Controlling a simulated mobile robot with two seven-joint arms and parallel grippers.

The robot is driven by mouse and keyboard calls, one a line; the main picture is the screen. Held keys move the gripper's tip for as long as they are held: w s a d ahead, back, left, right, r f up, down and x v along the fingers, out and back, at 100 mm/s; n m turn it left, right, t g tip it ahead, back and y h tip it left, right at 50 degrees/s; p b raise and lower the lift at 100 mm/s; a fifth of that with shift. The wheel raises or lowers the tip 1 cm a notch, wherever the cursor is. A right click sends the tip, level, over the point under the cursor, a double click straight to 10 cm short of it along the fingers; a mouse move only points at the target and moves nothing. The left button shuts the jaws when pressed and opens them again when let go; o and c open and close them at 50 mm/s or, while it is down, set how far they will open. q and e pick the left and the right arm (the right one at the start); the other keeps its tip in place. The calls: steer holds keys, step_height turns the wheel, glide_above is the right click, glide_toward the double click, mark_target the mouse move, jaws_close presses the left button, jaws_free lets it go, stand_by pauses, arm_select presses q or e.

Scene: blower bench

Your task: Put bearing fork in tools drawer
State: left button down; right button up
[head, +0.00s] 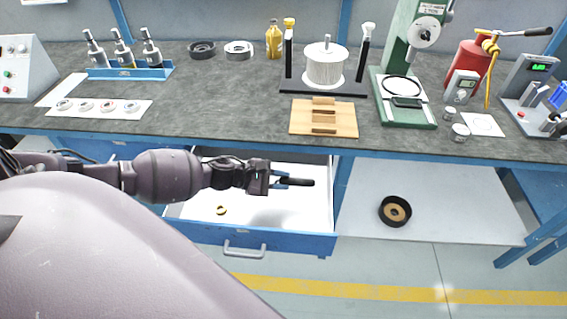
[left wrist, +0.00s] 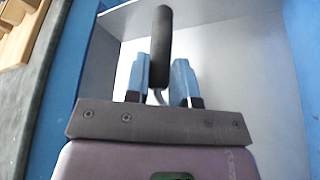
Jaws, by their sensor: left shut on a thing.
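My left gripper (head: 286,181) is shut on the bearing fork (head: 303,182), whose black handle sticks out past the fingertips to the right. In the left wrist view the black handle (left wrist: 161,48) rises from between the two blue fingers, with a bit of bright metal (left wrist: 155,96) below it. The fork's far end is hidden by the gripper. The gripper is over the open tools drawer (head: 290,241), which has a blue front and a white inside. The fork appears above the drawer floor, apart from it. My right gripper is not in view.
A small brass ring (head: 221,210) lies in the drawer; the rest of its floor looks clear. The bench top (head: 220,95) overhangs behind my gripper, with a wooden block (head: 323,131) near its edge. A black ring-shaped part (head: 395,211) sits on the lower shelf (head: 455,215).

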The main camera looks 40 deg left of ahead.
arm_select(q)
step_height(320, 180, down, 3)
steer(key=shift+r+b, duration=0.2)
steer(key=shift+b, duration=0.4)
steer(key=shift+f+b, duration=0.55)
steer(key=shift+f, duration=0.4)
steer(key=shift+f+b, duration=0.3)
steer(key=shift+f, duration=0.15)
steer(key=c, duration=0.9)
jaws_free()
steer(key=shift+s+a, duration=0.1)
